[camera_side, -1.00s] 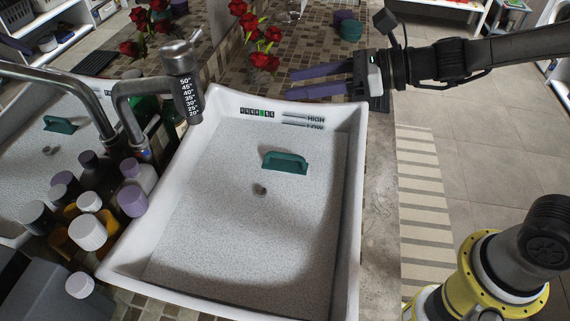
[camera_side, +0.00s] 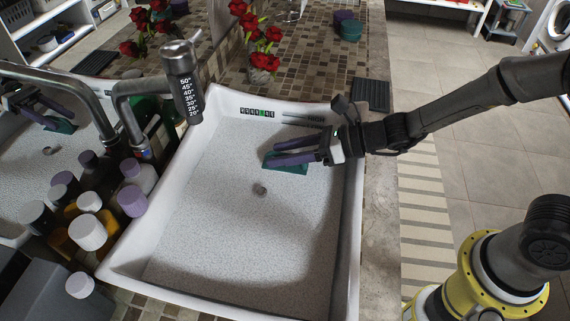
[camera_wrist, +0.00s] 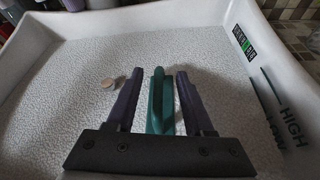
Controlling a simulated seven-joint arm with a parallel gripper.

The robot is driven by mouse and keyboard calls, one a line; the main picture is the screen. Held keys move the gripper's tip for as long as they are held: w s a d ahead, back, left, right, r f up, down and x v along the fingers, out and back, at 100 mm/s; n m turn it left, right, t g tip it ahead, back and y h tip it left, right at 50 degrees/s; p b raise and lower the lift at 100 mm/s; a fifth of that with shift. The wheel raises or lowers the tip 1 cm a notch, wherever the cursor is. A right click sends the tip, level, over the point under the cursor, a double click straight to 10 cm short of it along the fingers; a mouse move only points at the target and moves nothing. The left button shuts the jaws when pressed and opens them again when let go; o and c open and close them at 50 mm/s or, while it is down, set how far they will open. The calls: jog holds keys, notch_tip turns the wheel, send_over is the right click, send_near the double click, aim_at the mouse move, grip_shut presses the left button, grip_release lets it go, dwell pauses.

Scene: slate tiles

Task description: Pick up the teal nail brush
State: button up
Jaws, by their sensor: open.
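The teal nail brush (camera_side: 291,167) lies on the speckled floor of the white sink (camera_side: 352,200), up from the drain. My gripper (camera_side: 276,153) is low in the sink at the brush and partly covers it in the side view. In the wrist view the brush (camera_wrist: 156,103) shows between the two purple fingers of my gripper (camera_wrist: 157,92), its raised handle running along them. The fingers are open, with a gap to the handle on each side. The near end of the brush is hidden behind the dark gripper body.
The drain (camera_side: 260,190) is in the sink floor. A tap (camera_side: 183,85) stands at the sink's upper left corner. Several bottles (camera_side: 88,232) crowd the left edge. A vase of red flowers (camera_side: 262,62) stands behind the sink. The lower sink floor is clear.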

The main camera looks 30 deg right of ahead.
jog(key=shift+x, duration=1)
grip_shut()
